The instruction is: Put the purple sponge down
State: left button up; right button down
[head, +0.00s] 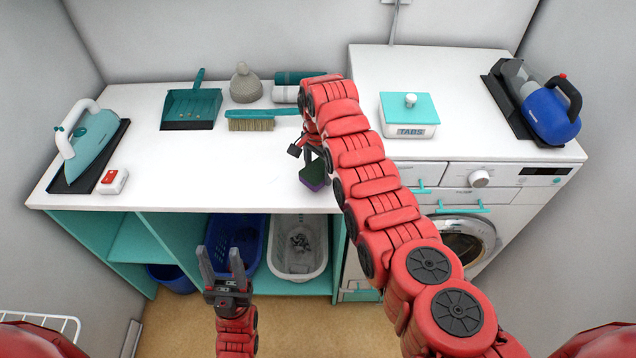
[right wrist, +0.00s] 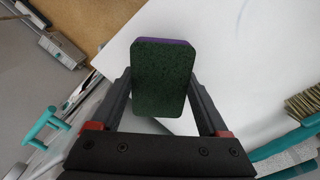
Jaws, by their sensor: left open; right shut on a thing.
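The purple sponge (head: 314,174) has a dark green scouring side. In the right wrist view the sponge (right wrist: 161,80) sits between the two fingers, its green face toward the camera and a purple edge at the top. My right gripper (head: 306,160) is shut on it, near the front edge of the white worktop (head: 230,180). I cannot tell whether the sponge touches the worktop. My left gripper (head: 222,268) is open and empty, low in front of the counter, away from the sponge.
On the worktop are a teal iron (head: 92,142), a red-and-white box (head: 113,181), a dustpan (head: 191,106), a brush (head: 251,120) and a grey bottle (head: 245,84). A tabs box (head: 409,114) stands on the washing machine to the right. The worktop's front middle is clear.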

aim_at(318, 178)
jog(key=shift+f, duration=0.1)
notch_tip(318, 178, down, 2)
jog(key=shift+w+f, duration=0.1)
jog(key=shift+f, duration=0.55)
jog(key=shift+f+b, duration=0.15)
jog(key=shift+b, duration=0.2)
grip_release()
